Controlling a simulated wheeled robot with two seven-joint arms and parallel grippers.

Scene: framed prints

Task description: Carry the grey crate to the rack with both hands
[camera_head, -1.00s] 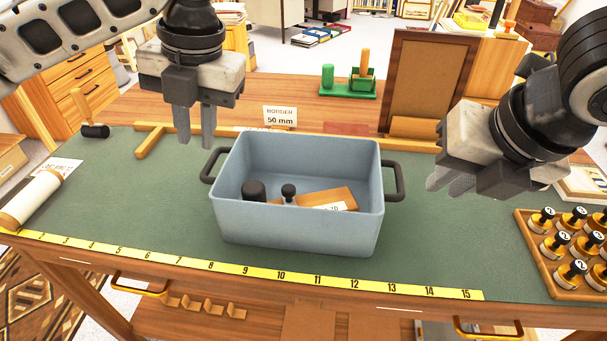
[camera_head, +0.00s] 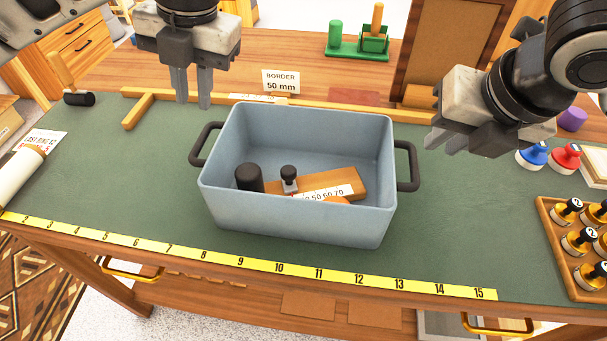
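The grey crate (camera_head: 298,217) stands upright on the green mat of the workbench, with a dark handle at its left end (camera_head: 204,144) and another at its right end (camera_head: 407,166). Inside lie a black cylinder, a small dark-knobbed stamp and a wooden piece with a white label. My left gripper (camera_head: 191,88) hangs above and behind the left handle, apart from it, its fingers pointing down with a narrow gap. My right gripper (camera_head: 450,142) is above and right of the right handle, not touching it; its finger gap is hard to make out. No rack is clearly identifiable.
A yellow ruler strip (camera_head: 240,262) runs along the front edge. A "BORDER 50 mm" card (camera_head: 281,82) stands behind the crate. A paper roll (camera_head: 22,178) lies at left.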

